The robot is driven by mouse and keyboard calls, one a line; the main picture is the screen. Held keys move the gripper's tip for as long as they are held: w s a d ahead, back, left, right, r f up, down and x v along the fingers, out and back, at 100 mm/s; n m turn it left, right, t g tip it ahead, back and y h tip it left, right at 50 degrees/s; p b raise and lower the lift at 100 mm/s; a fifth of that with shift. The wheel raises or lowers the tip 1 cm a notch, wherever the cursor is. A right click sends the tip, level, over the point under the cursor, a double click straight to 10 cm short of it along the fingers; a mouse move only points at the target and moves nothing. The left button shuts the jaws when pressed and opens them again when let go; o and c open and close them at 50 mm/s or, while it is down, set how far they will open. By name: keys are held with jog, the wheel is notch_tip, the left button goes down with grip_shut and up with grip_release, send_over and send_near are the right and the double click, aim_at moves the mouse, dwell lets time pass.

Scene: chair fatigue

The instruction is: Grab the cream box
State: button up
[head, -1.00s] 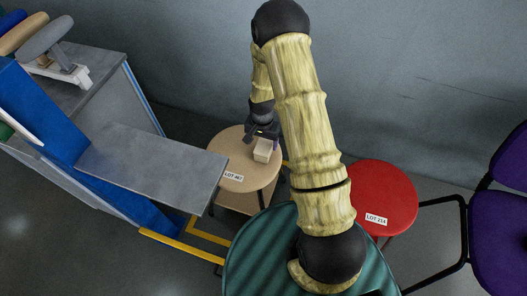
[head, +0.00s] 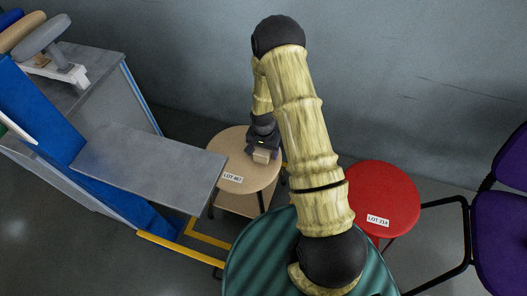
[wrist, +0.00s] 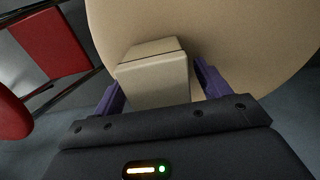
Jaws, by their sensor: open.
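The cream box (head: 262,157) sits on the round wooden stool top (head: 229,160), near its right side. In the wrist view the cream box (wrist: 155,75) lies between the two purple fingers of my gripper (wrist: 158,85). The fingers are spread, with a small gap visible to the right of the box; the left finger is close to the box's side. In the head view my gripper (head: 263,147) is low over the box and partly covers it. The lower part of the box is hidden by the gripper body in the wrist view.
A red stool (head: 385,190) with a lot label stands to the right, and a purple chair (head: 500,220) farther right. A grey panel (head: 150,165) on a blue frame juts in close to the wooden stool's left. A green ribbed surface (head: 255,260) lies below my arm.

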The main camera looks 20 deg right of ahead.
dwell(0.3)
jog(key=c, duration=1.1)
notch_tip(320, 180, up, 10)
jog(key=shift+r+p, duration=0.1)
jog(key=shift+p, duration=1.1)
jog(key=shift+c, duration=0.2)
